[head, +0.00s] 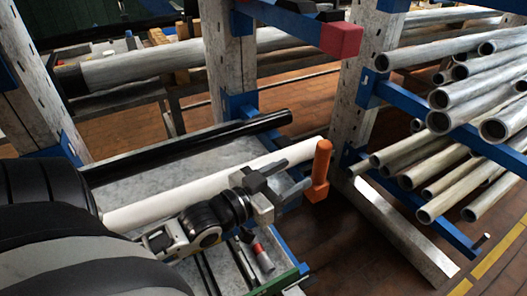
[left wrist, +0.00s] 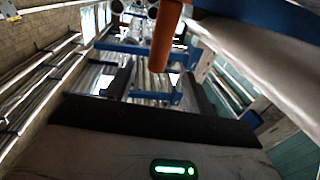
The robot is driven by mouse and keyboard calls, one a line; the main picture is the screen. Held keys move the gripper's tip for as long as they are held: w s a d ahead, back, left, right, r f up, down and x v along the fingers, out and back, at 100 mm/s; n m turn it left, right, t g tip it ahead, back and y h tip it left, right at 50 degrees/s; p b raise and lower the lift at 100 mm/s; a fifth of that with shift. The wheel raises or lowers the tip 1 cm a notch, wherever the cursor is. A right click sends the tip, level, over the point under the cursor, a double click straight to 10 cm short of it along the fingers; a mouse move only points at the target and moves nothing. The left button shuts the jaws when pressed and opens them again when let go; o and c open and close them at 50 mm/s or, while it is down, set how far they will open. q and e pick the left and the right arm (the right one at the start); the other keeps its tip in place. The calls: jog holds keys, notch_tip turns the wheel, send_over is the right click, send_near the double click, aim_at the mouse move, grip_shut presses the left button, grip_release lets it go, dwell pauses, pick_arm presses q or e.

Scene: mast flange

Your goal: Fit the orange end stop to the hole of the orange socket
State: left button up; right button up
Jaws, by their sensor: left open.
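An upright orange post (head: 322,160), which looks like the end stop, stands at the end of the white pipe in the head view. Its lower part is a wider orange block (head: 317,191), which looks like the socket. The post appears seated in this block, but the joint is too small to tell how deep. My left gripper (head: 296,175) is open and empty just left of the post. In the left wrist view the orange post (left wrist: 166,38) shows at the top, beyond the spread dark fingertips (left wrist: 155,82). My right gripper is not in view.
A white pipe (head: 165,201) and a black pipe (head: 190,143) lie beside my left arm. A red-capped blue rack arm (head: 342,40) juts out above. Several grey pipes (head: 470,100) fill the rack at right. Brick floor shows between the racks.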

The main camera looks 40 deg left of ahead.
pick_arm(q)
jog(key=v, duration=0.6)
jog(key=shift+s, duration=0.15)
dwell(0.3)
